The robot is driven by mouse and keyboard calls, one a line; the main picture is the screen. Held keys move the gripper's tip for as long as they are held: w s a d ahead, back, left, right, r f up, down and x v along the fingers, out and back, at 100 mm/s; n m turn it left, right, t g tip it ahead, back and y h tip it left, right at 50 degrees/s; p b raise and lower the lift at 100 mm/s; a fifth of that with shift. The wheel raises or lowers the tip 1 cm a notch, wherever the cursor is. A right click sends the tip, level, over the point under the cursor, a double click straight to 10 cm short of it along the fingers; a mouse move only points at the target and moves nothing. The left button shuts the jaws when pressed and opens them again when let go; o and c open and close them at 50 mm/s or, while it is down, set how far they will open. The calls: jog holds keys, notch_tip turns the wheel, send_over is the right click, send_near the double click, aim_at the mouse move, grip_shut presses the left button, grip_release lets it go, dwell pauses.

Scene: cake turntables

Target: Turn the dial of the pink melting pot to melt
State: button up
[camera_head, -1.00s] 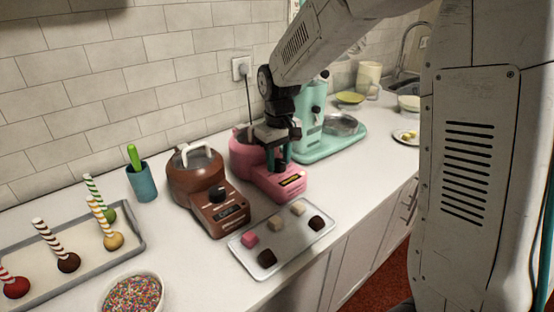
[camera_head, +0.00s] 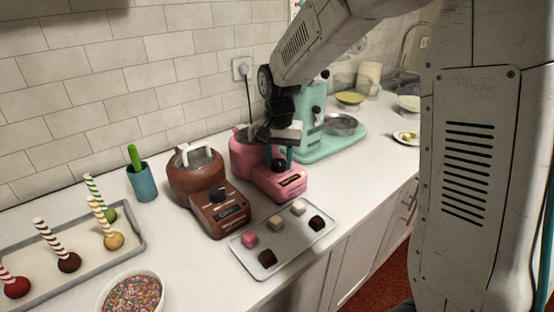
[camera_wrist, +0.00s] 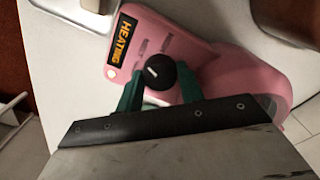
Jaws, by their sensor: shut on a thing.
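The pink melting pot (camera_head: 245,155) stands on the counter behind the small tray. Its black dial (camera_head: 280,166) sits on the sloped front panel. Small labels are printed on the pink panel by the dial, too small to read surely. My gripper (camera_wrist: 158,85) is shut on the dial, with one green finger on each side. In the head view my gripper (camera_head: 281,158) comes down on the dial from above and hides part of the pot.
A brown melting pot (camera_head: 196,176) stands close to the left. A metal tray (camera_head: 290,256) with several chocolates lies in front. A mint-green mixer (camera_head: 311,125) stands behind to the right. A teal cup (camera_head: 143,182), a sprinkle bowl (camera_head: 133,293) and a cake-pop tray (camera_head: 132,238) are further left.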

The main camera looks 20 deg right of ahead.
aim_at(279, 161)
jog(key=shift+m, duration=0.5)
jog(key=o, duration=1)
jog(key=shift+r, duration=4.05)
